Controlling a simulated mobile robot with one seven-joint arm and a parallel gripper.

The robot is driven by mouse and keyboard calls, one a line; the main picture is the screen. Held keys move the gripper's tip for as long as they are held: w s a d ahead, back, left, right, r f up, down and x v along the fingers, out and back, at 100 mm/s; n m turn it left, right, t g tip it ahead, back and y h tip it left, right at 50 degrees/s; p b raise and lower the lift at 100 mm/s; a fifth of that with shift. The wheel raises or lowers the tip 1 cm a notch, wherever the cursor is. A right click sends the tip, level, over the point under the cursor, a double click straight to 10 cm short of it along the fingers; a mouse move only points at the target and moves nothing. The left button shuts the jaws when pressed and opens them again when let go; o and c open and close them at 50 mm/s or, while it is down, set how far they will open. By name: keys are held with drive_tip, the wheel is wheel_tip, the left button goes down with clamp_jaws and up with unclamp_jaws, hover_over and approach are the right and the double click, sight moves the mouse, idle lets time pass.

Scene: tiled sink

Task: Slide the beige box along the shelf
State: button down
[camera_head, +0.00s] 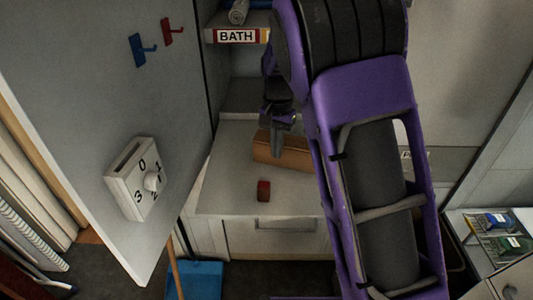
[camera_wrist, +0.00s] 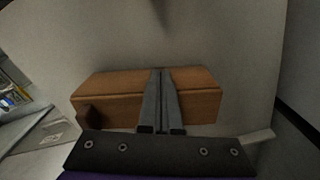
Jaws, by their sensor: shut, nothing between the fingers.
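A long tan-brown box (camera_head: 268,150), the only one here that fits the beige box, lies on the pale shelf surface (camera_head: 225,185) in the head view. My arm covers its right end. My gripper (camera_head: 280,126) is at the box's upper side in the head view. In the wrist view its fingers (camera_wrist: 164,72) are together, with nothing between them, and cross in front of the box's middle. I cannot tell whether they touch it.
A small red block (camera_head: 263,190) sits on the surface below the box. A ledge labelled BATH (camera_head: 237,36) is above. A grey panel with a numbered dial (camera_head: 137,178) stands at left. A blue dustpan-like item (camera_head: 197,280) is on the floor.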

drive_tip(key=w+d+p, duration=0.1)
drive_tip(key=w, duration=0.1)
drive_tip(key=w+d+p, duration=0.1)
drive_tip(key=w, duration=0.1)
drive_tip(key=w+d+p, duration=0.1)
drive_tip(key=w, duration=0.1)
drive_tip(key=shift+w+d+r, duration=0.1)
drive_tip(key=shift+w+d, duration=0.05)
drive_tip(key=shift+w, duration=0.15)
drive_tip(key=shift+w+d, duration=0.2)
drive_tip(key=shift+w, duration=0.3)
